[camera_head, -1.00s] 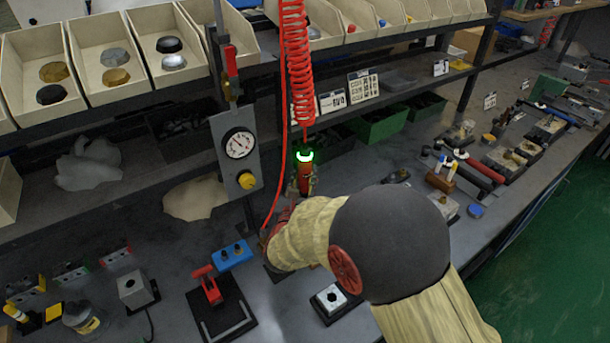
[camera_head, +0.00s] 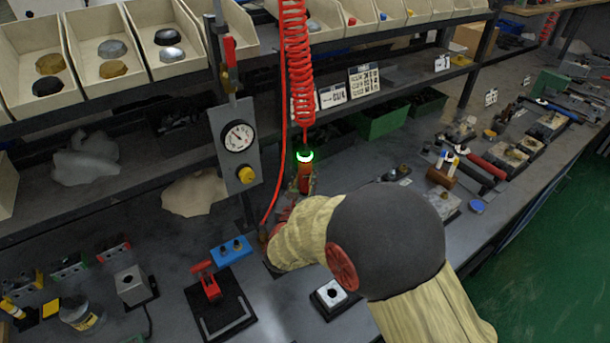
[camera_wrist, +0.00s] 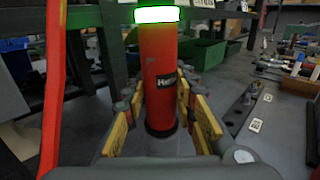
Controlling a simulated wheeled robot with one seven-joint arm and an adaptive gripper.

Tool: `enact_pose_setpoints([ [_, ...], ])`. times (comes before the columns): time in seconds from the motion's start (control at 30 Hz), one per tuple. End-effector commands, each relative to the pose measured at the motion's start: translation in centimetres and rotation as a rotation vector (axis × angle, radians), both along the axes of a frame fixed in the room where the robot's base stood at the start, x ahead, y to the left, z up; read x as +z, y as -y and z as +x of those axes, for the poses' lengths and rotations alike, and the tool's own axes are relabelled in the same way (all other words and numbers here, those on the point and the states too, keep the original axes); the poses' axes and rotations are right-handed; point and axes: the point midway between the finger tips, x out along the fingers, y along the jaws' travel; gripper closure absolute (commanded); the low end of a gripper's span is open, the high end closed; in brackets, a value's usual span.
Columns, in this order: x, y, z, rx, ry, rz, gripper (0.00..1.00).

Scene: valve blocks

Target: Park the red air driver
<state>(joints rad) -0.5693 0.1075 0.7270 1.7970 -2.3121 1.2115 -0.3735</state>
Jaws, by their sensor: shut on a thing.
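The red air driver (camera_head: 305,178) stands upright below the red coiled hose (camera_head: 298,75), with a lit green-white ring near its top. In the wrist view the driver (camera_wrist: 158,85) fills the middle, its red body ending in a dark lower collar. My gripper (camera_wrist: 160,122) is shut on the driver, its yellow-padded fingers on both sides of the lower body. In the head view my gripper (camera_head: 300,190) is mostly hidden behind my own arm. The driver's lower tip is hidden in both views.
A gauge panel (camera_head: 237,145) with a yellow knob stands left of the driver. A red clamp on a black plate (camera_head: 222,312), a blue block (camera_head: 231,252) and a small square fixture (camera_head: 330,295) are on the bench. Green bins (camera_head: 383,122) stand behind. A thin red hose hangs close by.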

Motion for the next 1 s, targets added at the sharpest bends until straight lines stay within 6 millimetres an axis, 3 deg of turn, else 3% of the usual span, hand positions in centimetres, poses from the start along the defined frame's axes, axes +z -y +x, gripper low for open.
enact_pose_setpoints([
  [0.47, -0.14, -0.04, 0.06, 0.0, 0.005, 0.001, 1.0],
  [0.5, -0.14, -0.04, 0.06, 0.0, 0.005, 0.001, 0.71],
  [0.83, -0.34, -0.01, 0.01, 0.0, 0.002, 0.0, 0.53],
  [1.0, -0.38, 0.0, 0.01, 0.0, 0.001, 0.0, 0.51],
])
